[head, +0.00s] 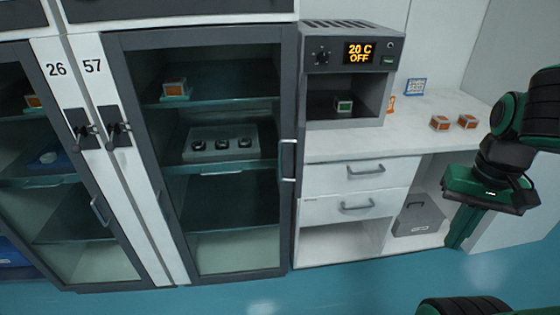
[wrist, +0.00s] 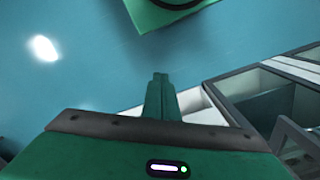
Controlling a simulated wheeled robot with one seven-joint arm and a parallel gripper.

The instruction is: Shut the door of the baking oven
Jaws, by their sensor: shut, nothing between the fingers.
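The baking oven (head: 311,90) stands on the left end of the white counter in the head view. Its display reads 20 C OFF. Its chamber shows open at the front, with a small green and white block (head: 343,105) inside. I cannot clearly make out the door panel. My gripper (head: 455,240) is green and points down in front of the counter, right of and lower than the oven, well apart from it. Its fingers (wrist: 160,77) are together and empty in the wrist view, above the blue floor.
Two small orange-topped blocks (head: 440,122) and a blue-framed sign (head: 415,87) are on the counter (head: 395,145). Drawers (head: 350,208) are below the oven. A grey case (head: 418,218) is in the space under the counter. Glass-door cabinets (head: 292,215) stand left.

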